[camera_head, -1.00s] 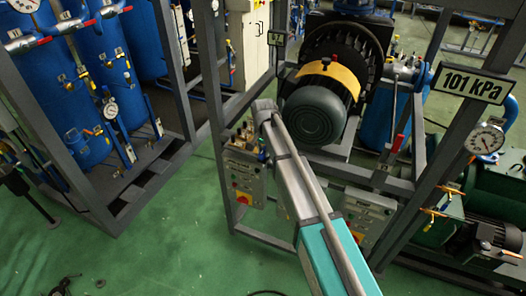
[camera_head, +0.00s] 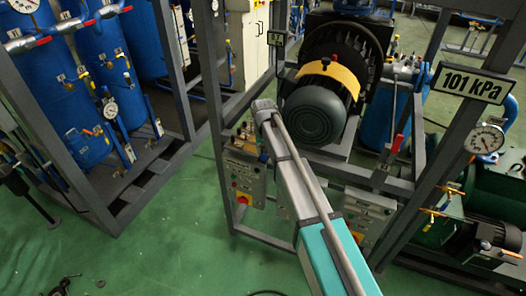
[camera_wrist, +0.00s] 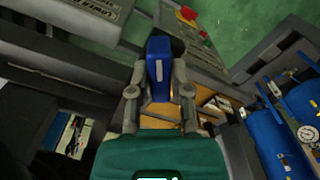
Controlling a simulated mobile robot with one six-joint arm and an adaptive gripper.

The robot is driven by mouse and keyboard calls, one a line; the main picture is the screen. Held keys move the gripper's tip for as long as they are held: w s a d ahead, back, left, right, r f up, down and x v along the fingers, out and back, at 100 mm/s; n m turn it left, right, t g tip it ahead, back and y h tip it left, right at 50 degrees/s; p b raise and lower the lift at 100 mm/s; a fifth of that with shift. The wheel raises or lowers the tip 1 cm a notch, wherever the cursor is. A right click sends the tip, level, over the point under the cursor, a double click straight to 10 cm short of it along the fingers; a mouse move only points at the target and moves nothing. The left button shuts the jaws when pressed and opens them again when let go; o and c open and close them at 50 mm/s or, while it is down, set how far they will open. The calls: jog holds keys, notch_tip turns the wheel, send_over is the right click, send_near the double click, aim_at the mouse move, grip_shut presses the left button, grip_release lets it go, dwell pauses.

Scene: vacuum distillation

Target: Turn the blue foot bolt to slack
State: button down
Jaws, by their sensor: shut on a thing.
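The blue foot bolt (camera_wrist: 158,62) shows in the wrist view as a blue piece with a pale stripe, upright in the picture. My gripper (camera_wrist: 159,88) has a finger on each side of it and is shut on it. In the head view my arm reaches up to the frame beside the grey motor, and my gripper and the blue bolt are too small and hidden there to make out clearly.
A control box with a red button (camera_head: 243,198) hangs below on the grey frame, and it also shows in the wrist view (camera_wrist: 188,14). The grey motor with a yellow band (camera_head: 318,105) is close right of the arm's end. Blue tanks (camera_head: 76,95) stand at left. Green floor (camera_head: 160,245) is open in front.

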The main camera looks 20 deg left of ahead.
jog(key=c, duration=0.6)
grip_release()
jog(key=shift+o, duration=0.2)
jog(key=shift+m, duration=0.4)
